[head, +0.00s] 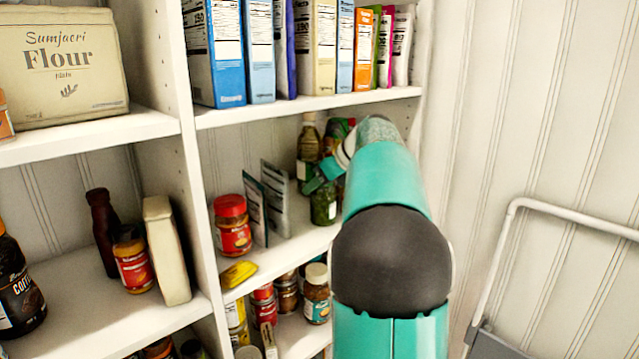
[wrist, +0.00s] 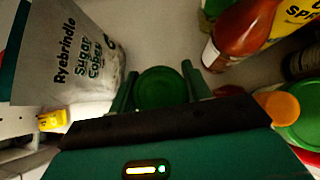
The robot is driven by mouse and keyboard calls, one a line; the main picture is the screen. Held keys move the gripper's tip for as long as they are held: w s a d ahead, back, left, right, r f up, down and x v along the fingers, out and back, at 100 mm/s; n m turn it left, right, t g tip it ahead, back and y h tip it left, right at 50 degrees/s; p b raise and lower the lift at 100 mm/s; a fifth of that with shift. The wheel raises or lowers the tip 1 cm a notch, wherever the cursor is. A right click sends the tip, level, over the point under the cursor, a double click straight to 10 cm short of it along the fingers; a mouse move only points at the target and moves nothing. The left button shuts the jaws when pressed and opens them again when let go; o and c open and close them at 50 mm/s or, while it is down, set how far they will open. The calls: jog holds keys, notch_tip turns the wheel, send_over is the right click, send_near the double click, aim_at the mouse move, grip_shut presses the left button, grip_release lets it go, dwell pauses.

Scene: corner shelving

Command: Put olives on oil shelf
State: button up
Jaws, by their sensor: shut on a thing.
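My gripper (head: 322,180) is in the middle compartment on the right, low among the goods there. It is shut on a jar with green contents (head: 323,207), likely the olives; no label can be read. The wrist view shows the jar's round green lid (wrist: 160,88) between the two fingers of my gripper (wrist: 159,72). The jar looks upright, at or just above the shelf board (head: 285,250); I cannot tell whether it touches. A brown bottle with a pale label (head: 308,145) stands just behind. No shelf is marked as the oil shelf.
Sugar cubes packet (wrist: 75,60) stands close left of the jar in the wrist view; a red-brown sauce bottle (wrist: 235,35) is close on the right. A red-lidded jar (head: 232,225) stands farther left. Boxes (head: 315,45) fill the shelf above. A white rail (head: 500,250) is at right.

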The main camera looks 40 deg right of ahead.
jog(key=o, duration=1.3)
jog(key=shift+s+d+r, duration=0.1)
jog(key=shift+s+r, duration=0.2)
jog(key=shift+r, duration=0.1)
jog(key=s+d+r, duration=0.1)
jog(key=s, duration=0.4)
jog(key=s+r, duration=0.1)
jog(key=s, duration=0.3)
jog(key=s+d, duration=0.1)
jog(key=s, duration=0.4)
jog(key=shift+s+d+r, duration=0.35)
jog(key=shift+r, duration=0.05)
